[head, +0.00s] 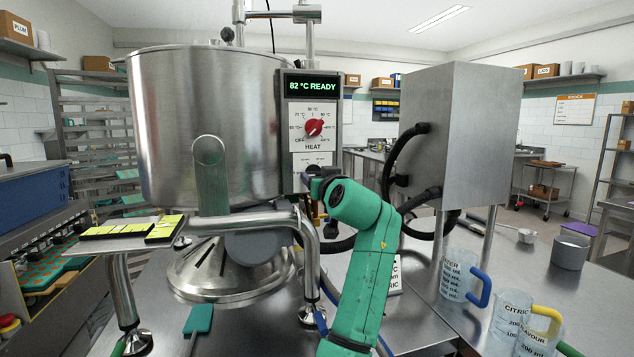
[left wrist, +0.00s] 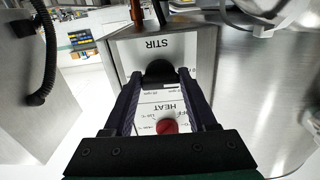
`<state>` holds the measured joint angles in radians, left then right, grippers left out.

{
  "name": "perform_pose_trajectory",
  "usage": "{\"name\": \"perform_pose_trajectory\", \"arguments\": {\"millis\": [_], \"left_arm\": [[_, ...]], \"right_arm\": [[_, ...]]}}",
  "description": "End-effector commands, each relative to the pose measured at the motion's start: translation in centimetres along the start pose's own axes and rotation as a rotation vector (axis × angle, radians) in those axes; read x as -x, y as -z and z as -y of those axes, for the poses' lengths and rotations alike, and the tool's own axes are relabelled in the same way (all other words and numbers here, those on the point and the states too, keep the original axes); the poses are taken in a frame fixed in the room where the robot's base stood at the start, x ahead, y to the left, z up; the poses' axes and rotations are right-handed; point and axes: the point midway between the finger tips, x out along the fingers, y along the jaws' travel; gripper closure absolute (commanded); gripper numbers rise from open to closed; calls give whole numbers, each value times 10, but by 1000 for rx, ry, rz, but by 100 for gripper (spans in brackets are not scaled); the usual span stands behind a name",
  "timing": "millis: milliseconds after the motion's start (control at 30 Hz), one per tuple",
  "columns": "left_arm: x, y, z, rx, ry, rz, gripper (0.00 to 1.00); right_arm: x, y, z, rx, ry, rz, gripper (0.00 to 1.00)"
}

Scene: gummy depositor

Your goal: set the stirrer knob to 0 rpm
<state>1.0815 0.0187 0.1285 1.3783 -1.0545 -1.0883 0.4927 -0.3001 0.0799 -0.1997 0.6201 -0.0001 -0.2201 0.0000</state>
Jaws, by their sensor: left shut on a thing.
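The stirrer knob (left wrist: 159,70) is black and sits beside the STIR label (left wrist: 163,43), which appears upside down in the left wrist view. My left gripper (left wrist: 159,76) is shut on this knob, one finger on each side. In the head view the left gripper (head: 318,184) covers the knob and most of its scale, so its setting cannot be read. My right gripper is not in view.
The red HEAT knob (head: 314,127) is just above, under a display (head: 311,86) reading 82 °C READY. A steel box (head: 455,135) with black hoses stands to the right. Measuring jugs (head: 460,275) stand at the right front.

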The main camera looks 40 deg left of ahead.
Motion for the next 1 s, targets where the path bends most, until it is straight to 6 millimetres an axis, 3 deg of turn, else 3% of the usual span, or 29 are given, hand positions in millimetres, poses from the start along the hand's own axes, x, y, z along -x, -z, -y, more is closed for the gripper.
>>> {"name": "perform_pose_trajectory", "arguments": {"millis": [567,600,667,700,1000], "left_arm": [[-1,-6,-1,40,0,13,98],[-1,-6,-1,40,0,13,39],[-1,-5,-1,40,0,13,16],[-1,-5,-1,40,0,11,12],[1,-2,-1,41,0,4,12]], "right_arm": [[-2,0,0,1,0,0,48],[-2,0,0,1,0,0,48],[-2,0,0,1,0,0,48],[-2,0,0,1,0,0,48],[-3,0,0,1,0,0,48]]}}
